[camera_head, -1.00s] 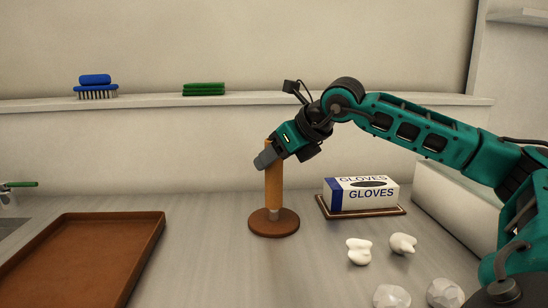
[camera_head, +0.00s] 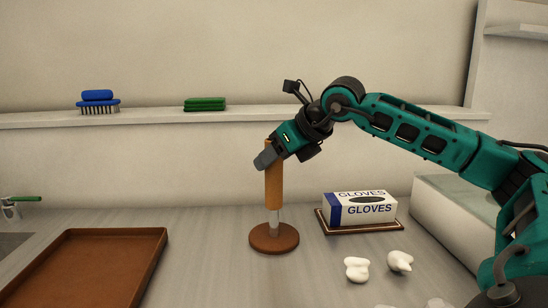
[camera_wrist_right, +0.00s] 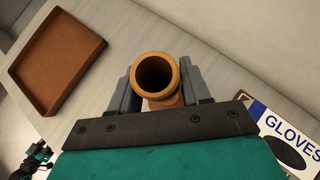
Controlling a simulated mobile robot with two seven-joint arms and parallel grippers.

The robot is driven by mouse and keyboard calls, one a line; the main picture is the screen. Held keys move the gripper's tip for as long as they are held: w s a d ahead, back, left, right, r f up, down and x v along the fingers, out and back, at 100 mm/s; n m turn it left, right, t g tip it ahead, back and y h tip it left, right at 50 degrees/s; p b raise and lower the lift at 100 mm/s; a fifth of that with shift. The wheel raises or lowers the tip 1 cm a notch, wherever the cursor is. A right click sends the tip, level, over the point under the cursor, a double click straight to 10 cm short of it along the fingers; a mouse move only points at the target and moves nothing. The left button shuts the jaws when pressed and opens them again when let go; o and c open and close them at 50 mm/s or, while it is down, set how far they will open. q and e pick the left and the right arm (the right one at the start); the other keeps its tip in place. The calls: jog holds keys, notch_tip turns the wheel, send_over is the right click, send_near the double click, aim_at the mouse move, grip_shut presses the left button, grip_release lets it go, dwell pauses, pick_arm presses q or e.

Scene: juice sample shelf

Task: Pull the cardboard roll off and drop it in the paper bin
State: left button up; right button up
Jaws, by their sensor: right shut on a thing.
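The cardboard roll (camera_head: 274,188) is an orange-brown tube standing upright around a pale post (camera_head: 274,220) on a round brown base (camera_head: 274,238). Its lower end is above the base, and a length of the post shows below it. My right gripper (camera_head: 266,160) is shut on the roll near its top. In the right wrist view the roll's open end (camera_wrist_right: 155,74) shows between the two grey fingers of the right gripper (camera_wrist_right: 155,88). No paper bin shows in these views.
A glove box (camera_head: 360,208) on a small brown tray stands to the right. White lumps (camera_head: 357,269) lie in front of it. A large brown tray (camera_head: 85,270) is at the left. A blue brush (camera_head: 98,101) and green pads (camera_head: 205,103) sit on the back ledge.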

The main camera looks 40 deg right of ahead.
jog(key=shift+r+p, duration=0.45)
jog(key=shift+r, duration=0.2)
jog(key=shift+r+p, duration=0.55)
jog(key=shift+r, duration=0.1)
jog(key=shift+r+p, duration=0.6)
jog(key=shift+r, duration=0.05)
pick_arm(q)
jog(key=shift+y, duration=0.5)
jog(key=a+p, duration=0.1)
jog(key=s+a+r+p, duration=0.1)
jog(key=a+r+p, duration=0.1)
jog(key=shift+s+r, duration=0.25)
jog(key=shift+s, duration=0.05)
pick_arm(e)
notch_tip(320, 180, up, 3)
jog(key=shift+r, duration=0.2)
pick_arm(q)
jog(key=shift+f, duration=0.1)
